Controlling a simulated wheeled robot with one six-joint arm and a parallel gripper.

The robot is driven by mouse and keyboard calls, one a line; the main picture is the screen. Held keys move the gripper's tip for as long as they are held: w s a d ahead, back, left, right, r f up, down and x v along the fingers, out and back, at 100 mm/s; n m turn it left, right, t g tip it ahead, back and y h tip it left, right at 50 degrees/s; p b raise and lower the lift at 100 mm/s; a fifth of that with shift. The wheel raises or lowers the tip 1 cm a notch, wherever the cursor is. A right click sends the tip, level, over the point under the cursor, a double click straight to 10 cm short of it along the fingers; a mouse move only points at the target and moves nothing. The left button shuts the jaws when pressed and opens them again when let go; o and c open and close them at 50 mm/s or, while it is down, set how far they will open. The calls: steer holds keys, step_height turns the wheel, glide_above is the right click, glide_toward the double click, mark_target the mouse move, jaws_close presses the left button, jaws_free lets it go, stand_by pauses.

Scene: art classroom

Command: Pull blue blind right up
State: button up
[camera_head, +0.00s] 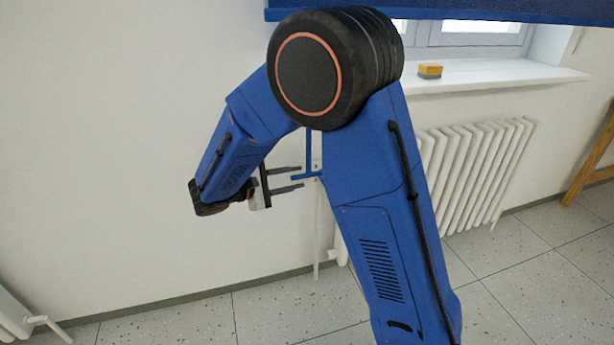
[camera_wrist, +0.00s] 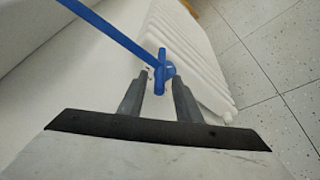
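The blue blind (camera_head: 470,10) shows at the top right of the head view, with its lower edge over the upper part of the window. A thin blue pull rod with a T-shaped handle (camera_head: 307,177) hangs by the wall, partly hidden by my arm. In the wrist view the rod comes in from the upper left and ends at the handle (camera_wrist: 163,72). My gripper (camera_head: 301,177) points right, its fingers apart with the handle at their tips. In the wrist view my gripper (camera_wrist: 162,78) is open, the handle between or just beyond its fingertips; I cannot tell if they touch.
A white radiator (camera_head: 475,170) stands under the windowsill (camera_head: 490,76). A small yellow-orange block (camera_head: 429,71) lies on the sill. A thin white pipe (camera_head: 317,235) runs down the wall behind the handle. A wooden frame (camera_head: 595,160) stands at the right. The near floor is clear.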

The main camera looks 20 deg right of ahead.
mark_target(307, 175)
steer(key=shift+x, duration=2.65)
jaws_close()
